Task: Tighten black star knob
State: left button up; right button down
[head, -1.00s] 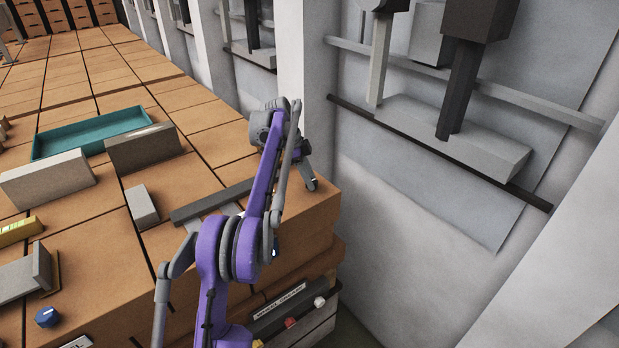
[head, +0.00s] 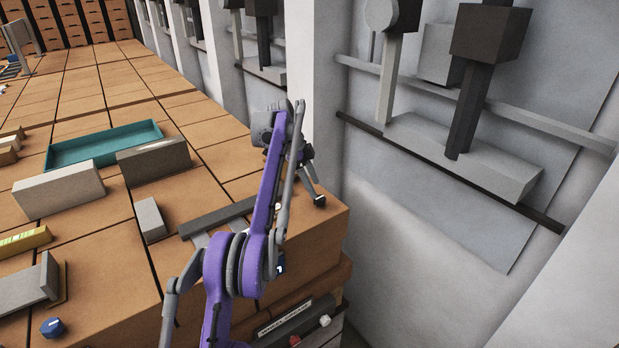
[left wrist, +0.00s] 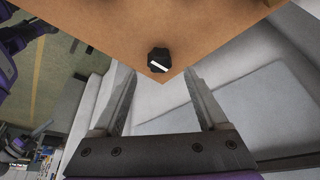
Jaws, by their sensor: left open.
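The black knob (left wrist: 158,60) sits near the corner of the brick-coloured top in the left wrist view, with a white bar across its face. In the head view a small dark piece at the same corner looks like this knob (head: 319,200). My left gripper (head: 312,181) is close by it, partly hidden by its purple arm. In the left wrist view the left gripper's fingers (left wrist: 159,78) are spread and empty, with the knob beyond and between their tips. Contact cannot be told. My right gripper is not in view.
A teal tray (head: 105,146), grey blocks (head: 152,163) and a blue knob (head: 52,327) are on the top to the left. A wall with a grey ledge (head: 470,165) stands to the right. A labelled box (head: 285,318) is below the front edge.

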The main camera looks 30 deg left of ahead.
pick_arm(q)
jog(key=v, duration=0.3)
jog(key=shift+r, duration=0.1)
jog(key=shift+d+r, duration=0.1)
dwell(0.6)
jog(key=s+d+r+n+t+y, duration=0.1)
jog(key=s+d+n+y, duration=0.15)
jog(key=s+d, duration=0.45)
jog(key=s+d+r+n+t+y, duration=0.1)
jog(key=s+d+n, duration=0.3)
jog(key=d, duration=0.5)
jog(key=s+d+f+n+t, duration=0.1)
jog(key=s+d+f+n, duration=0.2)
jog(key=s+f, duration=0.5)
jog(key=s+d+f+n+t, duration=0.1)
jog(key=s+d+f+n, duration=0.2)
jog(key=s+f, duration=0.5)
jog(key=s+d, duration=0.1)
jog(key=s, duration=0.4)
jog(key=shift+s+d+f+y, duration=0.35)
jog(key=shift+s, duration=0.05)
